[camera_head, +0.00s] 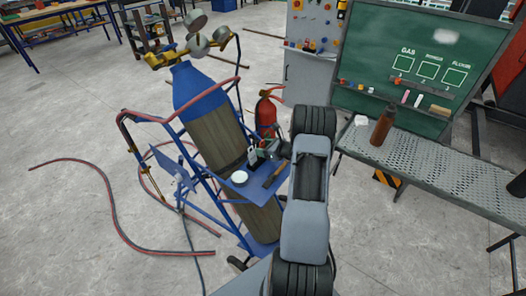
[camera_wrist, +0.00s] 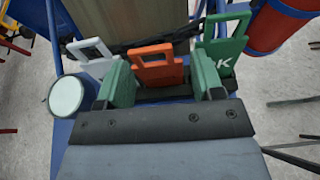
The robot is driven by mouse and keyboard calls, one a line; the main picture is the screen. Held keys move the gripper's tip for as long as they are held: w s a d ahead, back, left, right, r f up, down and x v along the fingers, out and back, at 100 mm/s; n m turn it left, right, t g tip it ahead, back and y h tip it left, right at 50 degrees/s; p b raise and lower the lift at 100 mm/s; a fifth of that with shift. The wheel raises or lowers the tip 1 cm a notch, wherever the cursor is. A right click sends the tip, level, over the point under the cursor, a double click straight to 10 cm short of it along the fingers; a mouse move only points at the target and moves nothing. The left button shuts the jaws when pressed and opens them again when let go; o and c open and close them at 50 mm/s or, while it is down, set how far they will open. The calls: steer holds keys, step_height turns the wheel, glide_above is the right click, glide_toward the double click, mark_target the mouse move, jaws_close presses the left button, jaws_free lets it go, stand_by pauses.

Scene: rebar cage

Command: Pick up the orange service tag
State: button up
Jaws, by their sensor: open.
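The orange service tag (camera_wrist: 157,68) stands upright in a dark holder in the wrist view, with a rectangular hole near its top. A white tag (camera_wrist: 90,50) stands to its left and a green tag (camera_wrist: 228,42) with white lettering to its right. My gripper (camera_wrist: 158,62) is open, with one green finger on each side of the orange tag. I cannot tell whether either finger touches it. The tag's lower edge is hidden in the holder. In the head view my gripper is small above the blue cart shelf (camera_head: 258,187), and the orange tag cannot be made out.
A white round lid (camera_wrist: 67,96) sits left of the tags. A blue-topped gas cylinder (camera_head: 196,88) rises behind the shelf, and a red extinguisher (camera_head: 265,112) stands nearby. A perforated metal bench (camera_head: 440,172) is at right. A red hose (camera_head: 105,195) lies on the floor at left.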

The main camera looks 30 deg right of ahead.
steer(key=shift+w+a+f, duration=0.1)
steer(key=shift+a, duration=0.05)
steer(key=shift+a+f, duration=0.1)
steer(key=c, duration=0.7)
steer(key=shift+w+a, duration=0.15)
steer(key=shift+c, duration=0.6)
steer(key=shift+r, duration=0.6)
steer(key=w+d+r+b, duration=0.1)
steer(key=w+d+r, duration=0.6)
steer(key=w+r, duration=0.5)
steer(key=shift+w, duration=0.15)
